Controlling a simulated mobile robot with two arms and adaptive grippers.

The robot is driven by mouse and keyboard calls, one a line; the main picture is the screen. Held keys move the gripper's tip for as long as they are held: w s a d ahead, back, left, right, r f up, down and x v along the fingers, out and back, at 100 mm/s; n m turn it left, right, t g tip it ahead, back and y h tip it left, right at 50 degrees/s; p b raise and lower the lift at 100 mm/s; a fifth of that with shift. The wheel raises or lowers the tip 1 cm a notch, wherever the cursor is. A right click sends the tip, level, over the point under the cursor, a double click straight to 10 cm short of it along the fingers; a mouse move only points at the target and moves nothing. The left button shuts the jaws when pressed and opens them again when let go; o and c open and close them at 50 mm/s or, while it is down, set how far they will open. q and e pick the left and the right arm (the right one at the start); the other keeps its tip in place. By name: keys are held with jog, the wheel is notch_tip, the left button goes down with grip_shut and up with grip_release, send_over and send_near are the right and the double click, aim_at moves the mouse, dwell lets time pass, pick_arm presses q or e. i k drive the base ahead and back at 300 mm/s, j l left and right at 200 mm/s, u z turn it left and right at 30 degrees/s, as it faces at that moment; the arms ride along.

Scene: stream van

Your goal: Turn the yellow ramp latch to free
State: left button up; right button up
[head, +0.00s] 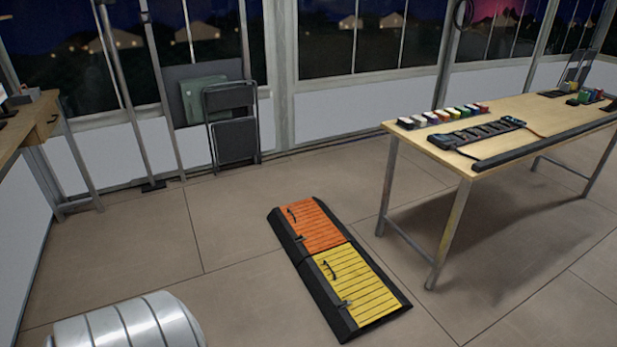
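A black-edged cable ramp (340,323) lies on the floor near the middle of the head view. Its far lid is orange (318,232) and its near lid is yellow (362,290). The yellow lid has a dark curved handle (330,269) near its far left corner. A small dark latch, the yellow ramp latch (344,304), sits at the lid's left edge, toward the near end. It is too small to tell which way it is turned. Both lids look closed. Neither of my grippers is in view.
A similar small latch (299,238) is on the orange lid. A wooden table (545,118) with several small devices stands to the right, its near leg (449,232) close to the ramp. A folded chair (233,130) leans at the back.

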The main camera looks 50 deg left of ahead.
aim_at(344, 303)
jog(key=u, duration=1.25)
